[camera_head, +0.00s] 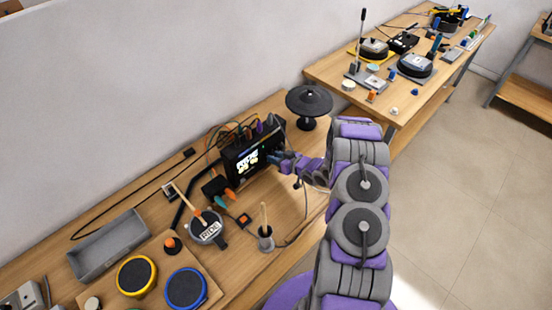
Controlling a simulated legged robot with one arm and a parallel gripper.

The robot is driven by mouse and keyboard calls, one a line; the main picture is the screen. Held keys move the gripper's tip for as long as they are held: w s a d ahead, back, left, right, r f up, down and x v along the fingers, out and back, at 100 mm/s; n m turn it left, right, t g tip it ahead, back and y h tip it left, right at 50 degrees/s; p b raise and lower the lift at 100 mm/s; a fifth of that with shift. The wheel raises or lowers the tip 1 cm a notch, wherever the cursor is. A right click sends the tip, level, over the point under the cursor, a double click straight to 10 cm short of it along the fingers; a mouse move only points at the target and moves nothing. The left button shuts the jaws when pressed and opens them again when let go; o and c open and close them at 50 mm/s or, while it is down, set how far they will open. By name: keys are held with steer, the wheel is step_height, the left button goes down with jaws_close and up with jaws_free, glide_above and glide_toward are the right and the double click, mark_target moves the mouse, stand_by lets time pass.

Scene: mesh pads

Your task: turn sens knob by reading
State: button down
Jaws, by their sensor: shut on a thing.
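A black drum module (247,162) with a lit screen stands on the wooden bench against the wall. Small bright writing shows on its screen, too small to read surely. My gripper (277,160) is at the right side of the module's front face, reaching in from the right on my purple and grey arm. It is shut on what seems to be the sens knob, which my fingers hide. I cannot make out the knob itself or its pointer.
A black cymbal-like disc (309,101) on a stand is right of the module. Cables run behind it.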

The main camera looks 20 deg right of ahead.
steer(key=n+b, duration=0.1)
steer(key=n+h+b, duration=0.2)
steer(key=b, duration=0.1)
steer(key=shift+s+a+f+t, duration=0.15)
steer(key=shift+f+t, duration=0.1)
steer(key=shift+t, duration=0.15)
steer(key=shift+a+n+h+b, duration=0.1)
steer(key=shift+n+h+b, duration=0.6)
steer(key=shift+b, duration=0.45)
steer(key=shift+r+n+t+b, duration=0.1)
steer(key=shift+n+t+b, duration=0.4)
steer(key=shift+n+b, duration=0.25)
steer(key=c, duration=0.9)
jaws_free()
steer(key=shift+o, duration=0.2)
